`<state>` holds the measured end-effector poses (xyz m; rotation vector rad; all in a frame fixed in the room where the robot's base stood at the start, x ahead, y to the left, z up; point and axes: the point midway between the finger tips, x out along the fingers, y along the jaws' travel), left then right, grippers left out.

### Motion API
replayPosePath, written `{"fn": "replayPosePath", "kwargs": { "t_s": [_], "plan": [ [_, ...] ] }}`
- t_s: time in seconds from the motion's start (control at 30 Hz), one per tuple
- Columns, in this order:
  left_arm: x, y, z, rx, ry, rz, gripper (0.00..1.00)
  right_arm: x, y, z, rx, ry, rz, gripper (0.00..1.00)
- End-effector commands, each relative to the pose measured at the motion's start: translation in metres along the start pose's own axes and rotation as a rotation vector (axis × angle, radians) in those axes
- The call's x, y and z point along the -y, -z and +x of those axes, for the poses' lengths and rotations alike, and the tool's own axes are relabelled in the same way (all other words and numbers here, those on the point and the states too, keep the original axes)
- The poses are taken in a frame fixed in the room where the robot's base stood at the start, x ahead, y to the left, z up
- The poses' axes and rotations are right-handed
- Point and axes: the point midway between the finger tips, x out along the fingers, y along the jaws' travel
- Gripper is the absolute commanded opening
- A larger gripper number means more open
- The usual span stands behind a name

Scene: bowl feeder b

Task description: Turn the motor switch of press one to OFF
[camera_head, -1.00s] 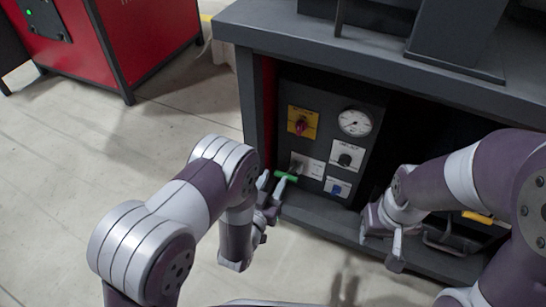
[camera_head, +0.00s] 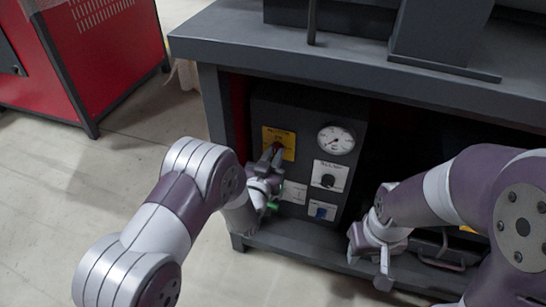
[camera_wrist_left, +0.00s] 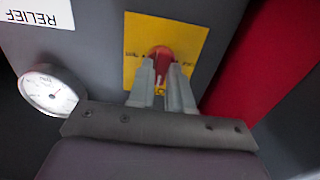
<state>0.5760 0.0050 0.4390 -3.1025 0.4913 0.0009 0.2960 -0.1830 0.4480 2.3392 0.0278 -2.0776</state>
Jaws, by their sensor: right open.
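The red rotary switch sits on a yellow plate (camera_head: 287,138) at the upper left of the dark control panel under the bench. In the left wrist view the red knob (camera_wrist_left: 160,57) shows between and beyond the fingertips, on the yellow plate (camera_wrist_left: 196,38). My left gripper (camera_head: 270,153) is at this switch; its two fingers (camera_wrist_left: 162,80) stand slightly apart, one on each side of the knob's lower part. Whether they press on it is unclear. The plate's lettering is too blurred to read. My right gripper (camera_head: 368,253) is open and empty, lower right of the panel.
A pressure gauge (camera_head: 336,139) is right of the switch. A black knob on a white plate (camera_head: 330,175) and a blue switch (camera_head: 321,213) are below. The bench top (camera_head: 245,42) overhangs the panel.

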Motion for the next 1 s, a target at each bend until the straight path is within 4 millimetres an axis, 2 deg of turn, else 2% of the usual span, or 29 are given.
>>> {"fn": "replayPosePath", "kwargs": {
  "t_s": [0.47, 0.67, 1.0],
  "plan": [
    [0.0, 0.001, 0.0, -0.001, 0.0, -0.051, 0.0, 0.0, 0.0, -0.003, 0.0, 0.0, 0.0, 0.43],
    [0.001, 0.002, 0.0, 0.0, 0.0, -0.175, 0.0, 0.0, 0.001, -0.01, 0.0, 0.0, 0.0, 0.43],
    [0.002, 0.001, -0.001, 0.001, -0.001, -0.49, 0.0, 0.0, 0.003, -0.025, 0.0, 0.0, 0.0, 0.43]
  ]
}}
